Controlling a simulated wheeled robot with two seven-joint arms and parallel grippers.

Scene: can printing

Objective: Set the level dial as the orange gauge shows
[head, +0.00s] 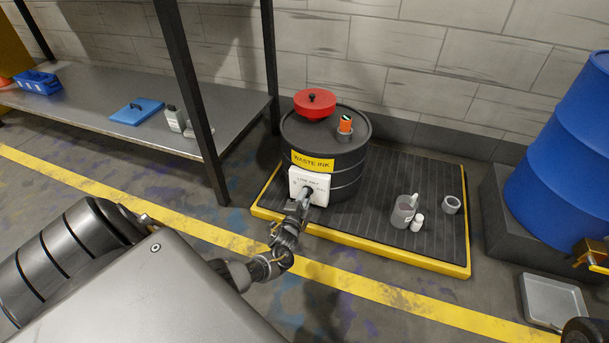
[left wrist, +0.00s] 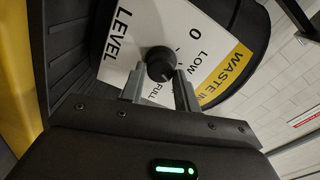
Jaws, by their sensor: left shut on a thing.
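The black drum (head: 348,178) carries a yellow WASTE INK label and a white LEVEL plate (head: 297,178) on its front. The plate (left wrist: 125,55) also shows in the left wrist view, with the marks 0, LOW and FULL around a black round dial (left wrist: 160,64). I cannot make out where the dial points. The orange gauge (head: 345,121) stands upright on the drum's lid; its reading is too small to tell. My left gripper (head: 304,196) is at the plate, its two fingers (left wrist: 160,82) shut on the dial and partly hiding it.
A red lid-like funnel (head: 315,103) sits on the drum. The drum stands on a yellow-edged black pallet (head: 430,262), with grey cups (head: 404,211) and a small white bottle (head: 417,222) to the right. A metal shelf post (head: 190,90) stands left. A blue barrel (head: 570,150) is right.

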